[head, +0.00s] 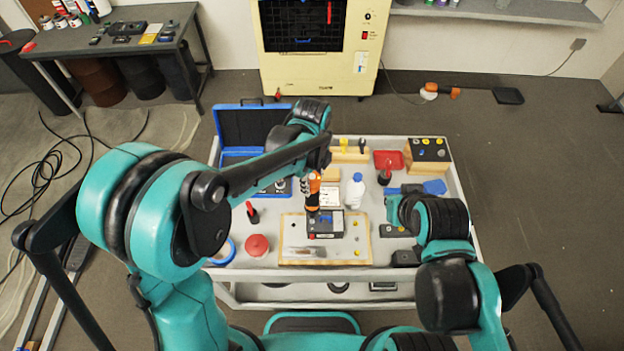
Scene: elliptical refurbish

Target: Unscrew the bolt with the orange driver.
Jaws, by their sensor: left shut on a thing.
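The orange driver (313,190) stands roughly upright over the dark block (328,225) on the wooden board (290,255). My left gripper (306,186) is shut on the driver; my left forearm hides much of the gripper from above. The driver's lower end is at the block's upper left part, and I cannot tell whether it touches the bolt. The bolt itself is too small or hidden to make out.
The grey cart (455,190) holds a white bottle (355,190), a red round lid (257,245), a blue tape ring (222,252) and a red tray (389,159). An open blue case (253,126) stands at back left. A cream cabinet (370,60) is behind.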

